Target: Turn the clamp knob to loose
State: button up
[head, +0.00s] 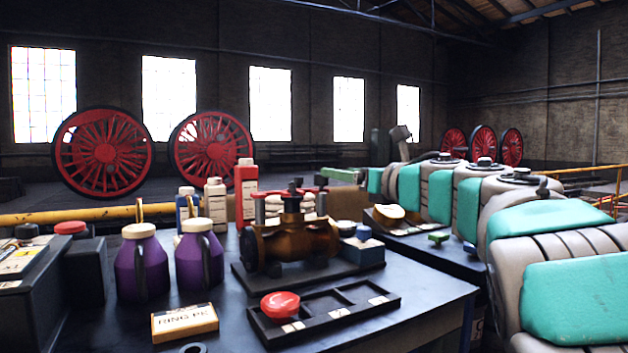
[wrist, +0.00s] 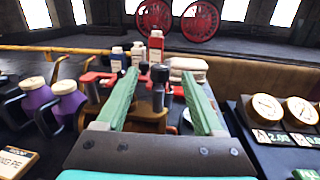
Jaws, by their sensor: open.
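A brass valve (head: 290,243) stands on a dark base plate on the bench, with red bars and upright dark posts on top. In the wrist view a dark knob on a post (wrist: 158,86) stands between and beyond my green fingers; I take it for the clamp knob, but no label shows which way it is set. My gripper (wrist: 160,70) is open and empty, its fingers apart on either side of the knob in the picture. In the head view my gripper (head: 335,174) is above and right of the valve; contact cannot be seen.
Two purple jugs (head: 198,258) stand left of the valve, with bottles (head: 216,203) behind. A compartment tray (head: 350,314) holding a red round part (head: 280,305) and a labelled yellow box (head: 185,322) lie in front. A board with round pieces (wrist: 267,108) is at the right.

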aim_at(321, 181)
jog(key=shift+w+a+f+n, duration=0.15)
jog(key=shift+f+n, duration=0.15)
jog(key=shift+f, duration=0.35)
jog(key=p+x, duration=0.1)
jog(key=x, duration=0.6)
jog(key=shift+f+p, duration=0.1)
jog(key=shift+p, duration=0.2)
grip_shut()
